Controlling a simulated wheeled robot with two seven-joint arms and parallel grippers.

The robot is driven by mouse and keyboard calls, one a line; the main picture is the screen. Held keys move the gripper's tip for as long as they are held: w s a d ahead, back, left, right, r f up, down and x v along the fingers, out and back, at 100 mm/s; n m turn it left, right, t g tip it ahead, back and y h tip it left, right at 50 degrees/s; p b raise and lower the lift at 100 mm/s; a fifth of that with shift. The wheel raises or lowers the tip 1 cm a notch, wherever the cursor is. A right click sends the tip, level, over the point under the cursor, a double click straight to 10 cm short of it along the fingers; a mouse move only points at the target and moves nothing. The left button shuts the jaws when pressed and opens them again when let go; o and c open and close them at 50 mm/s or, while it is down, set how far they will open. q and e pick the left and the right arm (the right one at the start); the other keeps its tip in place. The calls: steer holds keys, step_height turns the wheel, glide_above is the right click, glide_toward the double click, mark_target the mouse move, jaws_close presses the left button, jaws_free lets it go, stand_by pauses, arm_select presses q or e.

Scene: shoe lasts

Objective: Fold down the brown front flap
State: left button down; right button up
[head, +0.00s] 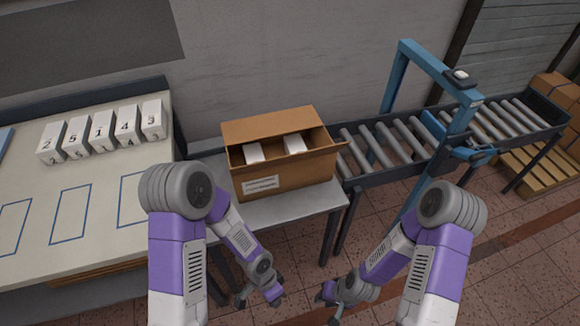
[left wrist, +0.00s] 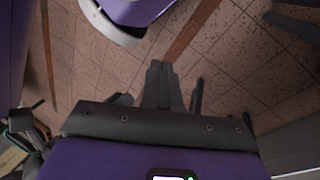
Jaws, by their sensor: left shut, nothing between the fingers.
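An open brown cardboard box (head: 284,182) stands on a grey table in the middle of the head view. Its far flap (head: 268,125) stands up behind the opening, and a flap (head: 342,158) sticks out at the right. I cannot make out the front flap clearly from the labelled front face. Two white blocks (head: 254,153) (head: 294,143) sit inside. My left gripper (head: 268,294) is low in front of the table, apart from the box; its fingers (left wrist: 160,78) look shut and empty in the left wrist view. My right gripper (head: 330,298) is low at its right, its jaws unclear.
A pale table (head: 100,190) at the left carries several numbered white blocks (head: 102,130) and blue outlines. A roller conveyor (head: 400,145) with a blue frame (head: 393,80) runs right of the box. A pallet (head: 540,170) with brown cartons stands at the far right. Tiled floor lies in front.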

arm_select(q)
steer(key=w+a+r+m+t+y+b, duration=0.1)
steer(key=w+r+m+y, duration=0.25)
steer(key=m, duration=0.45)
steer(key=m+t+y+b, duration=0.3)
steer(key=m+t+y, duration=0.1)
steer(key=m+t, duration=1.1)
glide_toward(288, 157)
steer(key=s+d+f, duration=0.2)
steer(key=s, duration=0.5)
steer(key=shift+n+t, duration=0.3)
steer(key=shift+n, duration=0.1)
steer(key=shift+w+r+b+x, duration=0.15)
steer(key=shift+r+b+x, duration=0.35)
steer(key=shift+x, duration=1.65)
steer(key=shift+w+r+b+x, duration=0.1)
steer(key=shift+r+b+x, duration=0.4)
steer(key=shift+x, duration=1.6)
steer(key=shift+w+r+b+x, duration=0.15)
steer(key=shift+r+b+x, duration=0.35)
steer(key=shift+x, duration=1.65)
